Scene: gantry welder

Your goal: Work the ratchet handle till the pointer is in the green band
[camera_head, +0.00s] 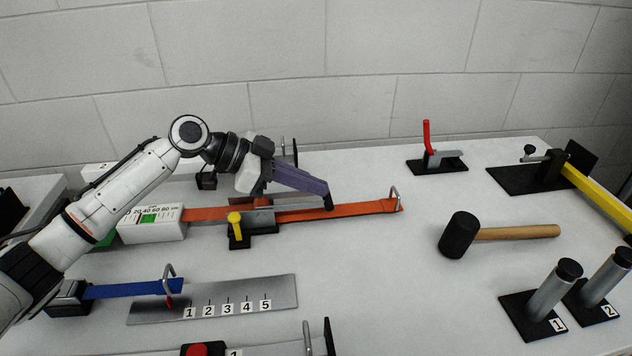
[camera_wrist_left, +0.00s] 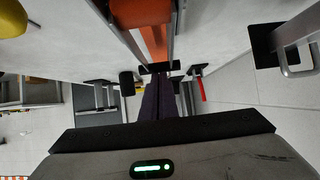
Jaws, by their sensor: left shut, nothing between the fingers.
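The ratchet (camera_head: 262,203) sits on an orange strap (camera_head: 365,207) that runs from a white gauge box (camera_head: 152,234) to a hook (camera_head: 396,198). The gauge face (camera_head: 150,215) has numbers and red and green bands; I cannot make out the pointer. My left gripper (camera_head: 328,203) reaches over the ratchet with its purple fingers shut and empty. In the left wrist view the fingertips (camera_wrist_left: 161,76) are close to a black crosspiece (camera_wrist_left: 158,67) near two grey metal rails; whether they touch is unclear. The orange strap (camera_wrist_left: 153,38) lies beyond. My right gripper is out of view.
A blue strap (camera_head: 130,291) and numbered metal plate (camera_head: 215,312) lie nearer. The table between strap and mallet is clear.

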